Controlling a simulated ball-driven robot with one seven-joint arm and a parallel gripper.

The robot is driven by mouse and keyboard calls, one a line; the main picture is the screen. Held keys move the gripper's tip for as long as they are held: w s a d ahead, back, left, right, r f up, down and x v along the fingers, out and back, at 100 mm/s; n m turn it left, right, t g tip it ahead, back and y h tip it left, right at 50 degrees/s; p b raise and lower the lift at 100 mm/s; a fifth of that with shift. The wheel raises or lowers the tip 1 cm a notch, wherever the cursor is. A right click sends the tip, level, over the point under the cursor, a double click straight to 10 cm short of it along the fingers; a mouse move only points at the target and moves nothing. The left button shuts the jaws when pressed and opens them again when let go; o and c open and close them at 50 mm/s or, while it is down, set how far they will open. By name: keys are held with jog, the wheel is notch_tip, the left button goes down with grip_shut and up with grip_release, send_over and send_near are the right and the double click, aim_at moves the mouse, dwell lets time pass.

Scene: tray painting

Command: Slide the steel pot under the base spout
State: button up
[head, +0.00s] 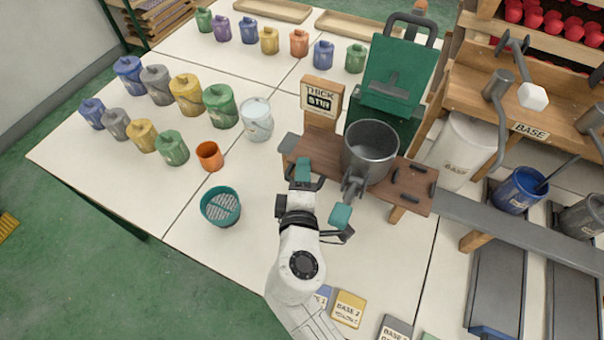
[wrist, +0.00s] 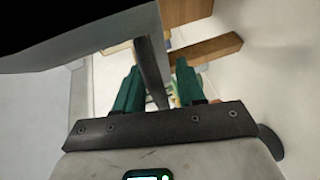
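The steel pot (head: 371,145) stands upright on a brown wooden stand (head: 414,201), in front of the green machine. Its handle (head: 352,187) points toward my gripper (head: 322,193). My gripper's teal fingers are spread wide apart in the head view. In the wrist view, my gripper (wrist: 159,88) has a grey bar, which looks like the pot handle (wrist: 152,72), between its two fingers, with gaps beside it. The base spout (head: 501,135) is a grey curved pipe to the right of the pot, near the BASE sign (head: 530,130). The pot is not under it.
A white BASE bucket (head: 461,150) stands behind the stand, left of the spout. A grey rail (head: 510,232) runs right from the stand. A blue pot (head: 518,191) sits farther right. An orange cup (head: 209,156) and teal strainer (head: 221,207) lie left of my gripper.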

jog(key=shift+f, duration=0.15)
grip_shut()
jog(key=shift+s, duration=0.1)
jog(key=shift+f, duration=0.15)
jog(key=s+d, duration=0.3)
jog(key=d, duration=0.6)
jog(key=s+d+p, duration=0.1)
jog(key=s+d, duration=0.3)
jog(key=d, duration=0.5)
jog(key=shift+d+p, duration=0.3)
jog(key=shift+d, duration=0.1)
grip_release()
